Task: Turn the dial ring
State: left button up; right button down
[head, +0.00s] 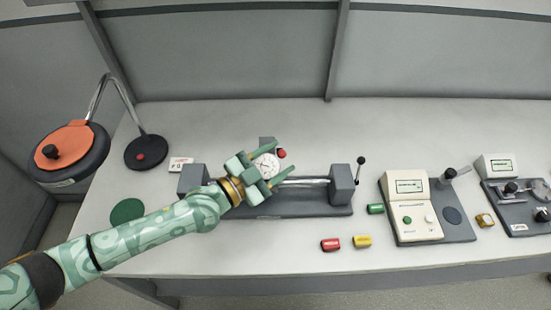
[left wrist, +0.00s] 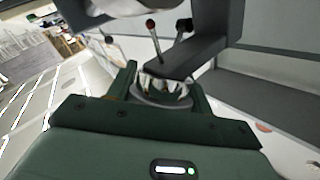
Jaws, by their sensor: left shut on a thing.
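The dial (head: 266,165) has a round white face with a thin needle and stands over a dark bench fixture (head: 262,209) with a metal bar. My left gripper (head: 279,161) reaches it from the front left, with one green finger on each side of it. In the left wrist view the two fingers (left wrist: 161,88) are shut on the dial's grey ring (left wrist: 160,98), which sits between them. The gripper hides part of the ring and fixture. My right gripper is in neither view.
A ball-ended lever (head: 359,172) rises at the fixture's right end. A cream instrument (head: 411,210) stands to the right. An orange-topped round lamp head (head: 68,147) hangs at left.

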pick_arm(q)
jog(key=n+t+y+p, duration=0.1)
jog(key=n+t, duration=0.1)
jog(key=n+t+y+p, duration=0.1)
jog(key=n+p, duration=0.1)
jog(key=shift+w+a+r+t, duration=0.1)
jog(key=shift+r+t, duration=0.3)
jog(key=shift+w+a+f+n+t+y+p, duration=0.1)
jog(key=shift+n+t+y+p, duration=0.05)
jog(key=shift+n+t+y, duration=0.35)
jog(key=shift+w+a+f+n+t+y+p, duration=0.1)
jog(key=shift+n+t+y+p, duration=0.05)
jog(key=shift+n+t+y, duration=0.3)
jog(key=o, duration=1)
jog(key=shift+s, duration=0.1)
jog(key=p+v, duration=0.1)
jog(key=v, duration=1.5)
jog(key=shift+s+a+f, duration=0.1)
jog(key=shift+a, duration=0.05)
